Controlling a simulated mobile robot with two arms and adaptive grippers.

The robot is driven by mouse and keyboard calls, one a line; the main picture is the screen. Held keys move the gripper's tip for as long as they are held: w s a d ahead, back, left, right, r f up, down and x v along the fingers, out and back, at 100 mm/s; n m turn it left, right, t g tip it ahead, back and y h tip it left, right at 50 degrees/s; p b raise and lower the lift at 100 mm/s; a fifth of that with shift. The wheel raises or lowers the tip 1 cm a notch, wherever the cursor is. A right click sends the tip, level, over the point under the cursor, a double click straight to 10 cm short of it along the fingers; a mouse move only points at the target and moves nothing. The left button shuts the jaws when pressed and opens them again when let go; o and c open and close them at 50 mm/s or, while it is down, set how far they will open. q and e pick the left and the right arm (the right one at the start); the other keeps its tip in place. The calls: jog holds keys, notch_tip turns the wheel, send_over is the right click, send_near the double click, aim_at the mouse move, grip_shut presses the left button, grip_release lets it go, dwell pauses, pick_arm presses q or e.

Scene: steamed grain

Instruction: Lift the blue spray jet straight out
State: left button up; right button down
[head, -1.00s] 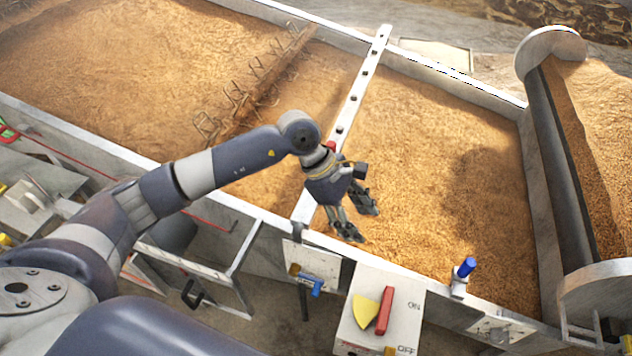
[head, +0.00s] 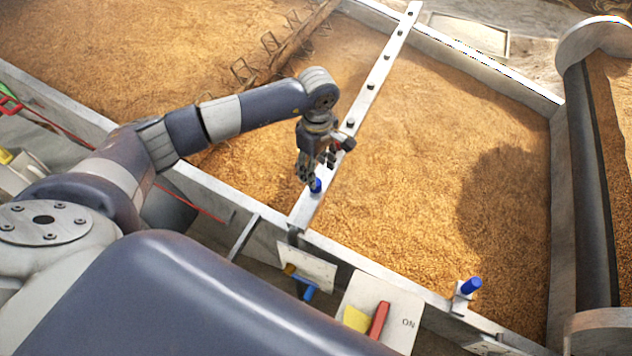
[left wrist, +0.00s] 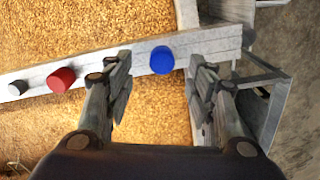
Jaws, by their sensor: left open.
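The blue spray jet (head: 316,187) stands on the white bar that crosses the grain bed, near the bar's front end. In the left wrist view it shows as a round blue top (left wrist: 162,60) lying between the two fingertips. My left gripper (head: 309,174) hangs over the bar, pointing down, with its fingertips at the jet in the head view. In the left wrist view the gripper (left wrist: 161,73) is open, with a gap on each side of the jet. I cannot tell how far above the jet the fingertips are. My right gripper is not in view.
A red cap (left wrist: 61,80) and a dark cap (left wrist: 17,87) sit along the white bar (left wrist: 112,76). Another blue-topped piece (head: 470,286) stands on the front wall. A red lever (head: 379,320) is on the switch box. A large roller stands at right.

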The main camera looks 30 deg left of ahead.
pick_arm(q)
jog(key=shift+f, duration=0.3)
jog(key=shift+d+f+p, duration=0.1)
jog(key=shift+f+p, duration=0.2)
jog(key=shift+f, duration=0.05)
jog(key=f+p, duration=0.1)
jog(key=f, duration=0.3)
jog(key=shift+s+f+p, duration=0.2)
jog(key=shift+p, duration=0.2)
jog(key=shift+f, duration=0.15)
jog(key=c, duration=1.1)
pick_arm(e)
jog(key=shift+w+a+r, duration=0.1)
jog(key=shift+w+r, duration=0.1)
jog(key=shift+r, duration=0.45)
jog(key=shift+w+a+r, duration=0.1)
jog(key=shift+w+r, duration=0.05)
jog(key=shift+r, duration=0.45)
